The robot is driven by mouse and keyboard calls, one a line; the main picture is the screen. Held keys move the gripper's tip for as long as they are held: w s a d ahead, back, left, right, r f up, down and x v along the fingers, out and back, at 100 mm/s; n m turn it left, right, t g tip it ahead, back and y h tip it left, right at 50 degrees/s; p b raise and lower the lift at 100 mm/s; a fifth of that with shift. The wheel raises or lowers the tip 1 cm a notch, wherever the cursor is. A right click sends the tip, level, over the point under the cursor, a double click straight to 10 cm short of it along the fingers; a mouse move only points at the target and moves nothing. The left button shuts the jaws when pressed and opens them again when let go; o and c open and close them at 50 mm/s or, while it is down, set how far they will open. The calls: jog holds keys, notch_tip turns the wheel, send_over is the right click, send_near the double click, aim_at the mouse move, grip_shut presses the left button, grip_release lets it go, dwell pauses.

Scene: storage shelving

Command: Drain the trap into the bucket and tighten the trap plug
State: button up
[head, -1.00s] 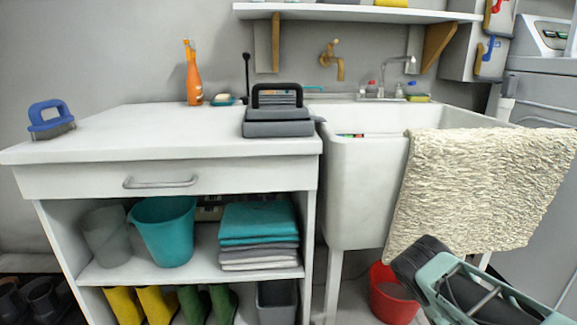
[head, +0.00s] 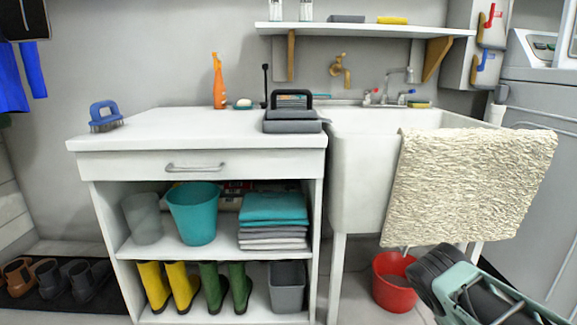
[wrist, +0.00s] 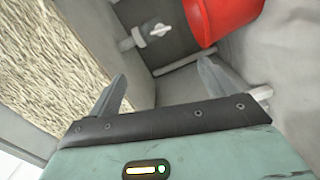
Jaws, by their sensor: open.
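A red bucket (head: 395,280) stands on the floor under the white sink (head: 365,180), partly behind the hanging rug. It also shows at the top of the wrist view (wrist: 222,18). In the wrist view, a small white handle-like fitting (wrist: 153,33) sits on a dark surface left of the bucket; I cannot tell whether it is the trap plug. My gripper (wrist: 160,84) is open, its two grey fingers apart and empty, with the fitting and bucket beyond them. No trap is clearly visible in the head view.
A cream rug (head: 470,185) hangs over the sink front and fills the wrist view's left side. A white cabinet (head: 200,143) stands left of the sink, holding a teal bucket (head: 194,213), towels and boots. A grey appliance (head: 545,130) stands at right. Floor shows between the sink legs.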

jog(key=w+a+r+m+g+h+p, duration=0.2)
jog(key=w+a+r+m+g, duration=0.3)
jog(key=a+r+m, duration=0.4)
jog(key=s+a+r+g+y, duration=0.1)
jog(key=s+a+r+g, duration=0.1)
jog(key=s+a+r, duration=0.3)
jog(key=s+a+r+m+g+y, duration=0.1)
jog(key=a+r+g, duration=0.15)
jog(key=a, duration=0.45)
jog(key=s+a+r+g+y, duration=0.1)
jog(key=s+a+r+y, duration=0.15)
jog(key=a+r, duration=0.35)
jog(key=s+a+r+g+p, duration=0.2)
jog(key=s+a+r+g, duration=0.35)
jog(key=s, duration=0.75)
jog(key=s+r+n+g+h, duration=0.1)
jog(key=s+r, duration=0.4)
jog(key=s, duration=0.4)
jog(key=s+r+n+g+h, duration=0.1)
jog(key=s+r, duration=0.3)
jog(key=s, duration=0.6)
notch_tip(320, 180, up, 38)
jog(key=p, duration=3.8)
jog(key=shift+d+r+p, duration=0.15)
jog(key=shift+d+p, duration=0.05)
jog(key=shift+p, duration=0.2)
